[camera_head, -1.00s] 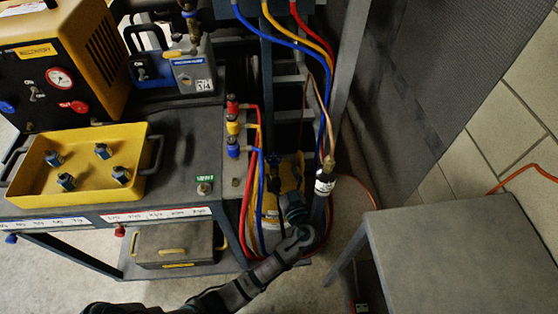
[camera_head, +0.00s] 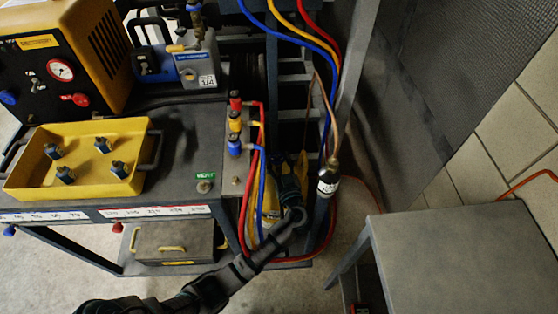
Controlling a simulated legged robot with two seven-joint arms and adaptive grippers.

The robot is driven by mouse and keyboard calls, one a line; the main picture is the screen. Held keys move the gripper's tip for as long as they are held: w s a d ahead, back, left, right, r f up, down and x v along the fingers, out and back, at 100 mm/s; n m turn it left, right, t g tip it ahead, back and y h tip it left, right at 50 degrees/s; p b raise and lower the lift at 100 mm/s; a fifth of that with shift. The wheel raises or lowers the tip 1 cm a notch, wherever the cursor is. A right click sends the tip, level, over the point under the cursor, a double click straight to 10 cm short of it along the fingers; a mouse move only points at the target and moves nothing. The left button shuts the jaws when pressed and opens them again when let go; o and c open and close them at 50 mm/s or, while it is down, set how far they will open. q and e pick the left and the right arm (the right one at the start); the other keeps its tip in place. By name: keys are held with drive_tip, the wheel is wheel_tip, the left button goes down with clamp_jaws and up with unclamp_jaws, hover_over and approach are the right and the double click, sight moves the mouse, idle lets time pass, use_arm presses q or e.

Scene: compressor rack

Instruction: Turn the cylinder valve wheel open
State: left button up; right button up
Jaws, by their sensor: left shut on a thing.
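My left arm comes in from the bottom left and reaches into the rack frame beside the hoses. My left gripper (camera_head: 288,177) is small and dark in this view, at the yellow cylinder (camera_head: 270,206) standing low in the rack. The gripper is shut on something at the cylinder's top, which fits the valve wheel. The wheel itself is hidden by the gripper and the shadow, so its turn cannot be read. My right gripper is out of view.
Red, yellow and blue hoses (camera_head: 262,190) hang just left of the gripper. A workbench with a yellow tray (camera_head: 30,185) stands left, a grey table (camera_head: 470,250) right.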

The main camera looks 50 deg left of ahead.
use_arm(q)
drive_tip(key=shift+a+f+m+t+h, duration=0.1)
drive_tip(key=shift+a+m+t+h, duration=0.1)
drive_tip(key=shift+m+t+h, duration=0.5)
drive_tip(key=shift+m+t, duration=0.1)
drive_tip(key=shift+t, duration=0.2)
drive_tip(key=o, duration=1)
drive_tip(key=shift+o, duration=0.8)
